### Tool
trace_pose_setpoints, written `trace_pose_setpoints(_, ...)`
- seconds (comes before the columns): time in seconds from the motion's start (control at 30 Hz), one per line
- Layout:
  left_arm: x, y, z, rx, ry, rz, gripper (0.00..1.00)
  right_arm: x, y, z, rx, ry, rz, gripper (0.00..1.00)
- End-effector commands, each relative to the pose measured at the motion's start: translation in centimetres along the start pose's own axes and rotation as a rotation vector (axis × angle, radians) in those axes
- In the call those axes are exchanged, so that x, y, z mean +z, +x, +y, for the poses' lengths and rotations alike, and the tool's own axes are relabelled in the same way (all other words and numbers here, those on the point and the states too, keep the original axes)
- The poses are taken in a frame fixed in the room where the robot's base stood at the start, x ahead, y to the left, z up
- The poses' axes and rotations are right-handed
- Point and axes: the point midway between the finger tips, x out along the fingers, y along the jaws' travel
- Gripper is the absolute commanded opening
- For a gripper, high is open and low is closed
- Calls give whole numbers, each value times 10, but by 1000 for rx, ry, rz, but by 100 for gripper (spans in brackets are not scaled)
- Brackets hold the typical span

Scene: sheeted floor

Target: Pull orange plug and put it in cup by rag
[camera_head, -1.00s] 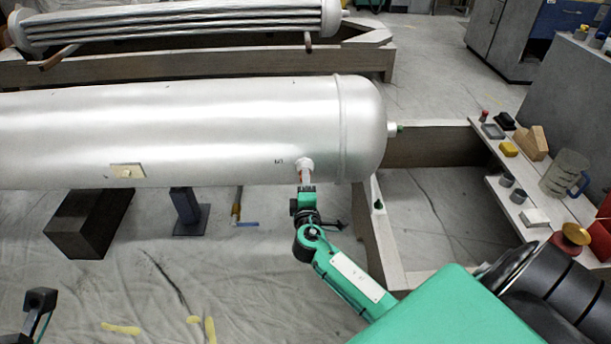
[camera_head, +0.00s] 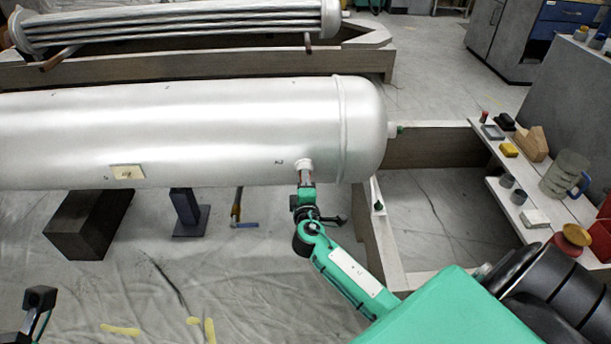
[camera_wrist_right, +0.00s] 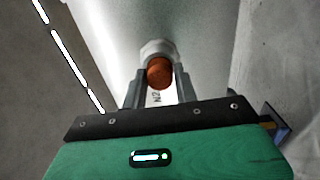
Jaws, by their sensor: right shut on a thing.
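The orange plug (camera_wrist_right: 159,73) sits between the fingers of my right gripper (camera_wrist_right: 160,88), end-on to the right wrist view. My right gripper (camera_head: 306,181) is shut on it just below the white port (camera_head: 304,165) on the tank's underside. The port's pale ring (camera_wrist_right: 157,48) shows right behind the plug; I cannot tell whether the plug is still seated in it. Two small grey cups (camera_head: 507,180) (camera_head: 519,197) stand on the right-hand bench. A pale folded cloth, probably the rag (camera_head: 535,218), lies beside the nearer cup. A dark part at lower left, probably my left gripper (camera_head: 40,297), is unclear.
The silver tank (camera_head: 220,130) spans the left and middle. The bench (camera_head: 548,205) also holds a glass mug (camera_head: 565,174), a wooden block (camera_head: 531,143), a yellow sponge (camera_head: 509,150) and a red-orange item (camera_head: 572,238). A wooden frame (camera_head: 385,235) stands between tank and bench.

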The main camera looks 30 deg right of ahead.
Motion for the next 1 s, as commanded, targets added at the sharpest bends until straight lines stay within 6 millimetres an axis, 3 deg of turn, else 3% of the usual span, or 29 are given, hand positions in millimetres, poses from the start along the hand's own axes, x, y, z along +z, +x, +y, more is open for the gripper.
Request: trace_pose_setpoints(1.0,0,2,0,5,0,-2,34,0,-27,0,0,1,0,0)
